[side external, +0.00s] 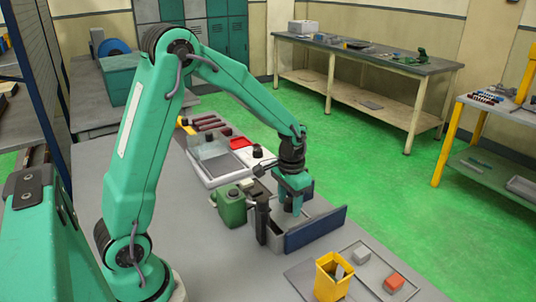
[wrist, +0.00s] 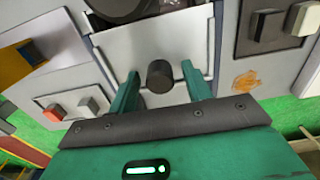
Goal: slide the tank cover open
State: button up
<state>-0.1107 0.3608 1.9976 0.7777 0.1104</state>
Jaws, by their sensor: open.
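The tank is a low grey box with a blue side panel (side external: 316,229), on the bench in the side view. In the wrist view, a pale flat plate (wrist: 205,52) with a dark round knob (wrist: 160,76) looks like its cover. My gripper (side external: 292,208) points down over the box. In the wrist view my gripper (wrist: 160,84) is open, with one green finger on each side of the knob and a gap to both. The knob is hidden in the side view. I cannot tell how far the cover is slid.
A yellow bin (side external: 326,284) and a tray (side external: 371,270) with a grey block (side external: 361,255) and a red block (side external: 393,281) are in front.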

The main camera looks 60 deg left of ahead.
jog(key=shift+s+f, duration=0.1)
jog(key=shift+f, duration=0.1)
jog(key=shift+s+f, duration=0.1)
jog(key=c, duration=0.7)
jog(key=shift+w+a, duration=0.1)
jog(key=shift+w, duration=5.1)
jog(key=o, duration=0.7)
jog(key=shift+c, duration=0.2)
jog(key=shift+o, duration=0.2)
notch_tip(320, 180, up, 6)
jog(key=shift+w+r, duration=0.15)
jog(key=shift+r, duration=0.05)
